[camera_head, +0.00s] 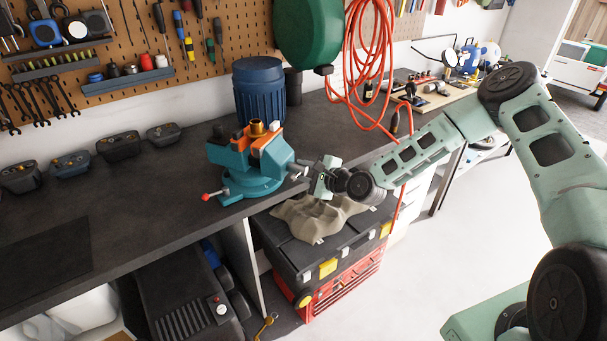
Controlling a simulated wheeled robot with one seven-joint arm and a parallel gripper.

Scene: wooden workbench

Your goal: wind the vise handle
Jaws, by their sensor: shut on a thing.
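The teal vise (256,186) with orange jaws stands at the front edge of the dark workbench. A small brass-coloured piece (257,128) shows at the top of its jaws. The vise handle (298,173) is at the vise's right side, small and partly hidden by my gripper. My gripper (310,174) reaches in from the right and is shut on the handle, level with the vise screw. The fingertips are small in this view, and the handle's exact angle is hard to tell. A lever with a red knob (207,196) sticks out at the vise's lower left.
A blue ribbed bin (259,92) stands behind the vise. Orange hose (370,60) hangs at the back right, with a strand running down near my arm. A dark toolbox (296,254) with a tan cloth (314,219) is below my gripper.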

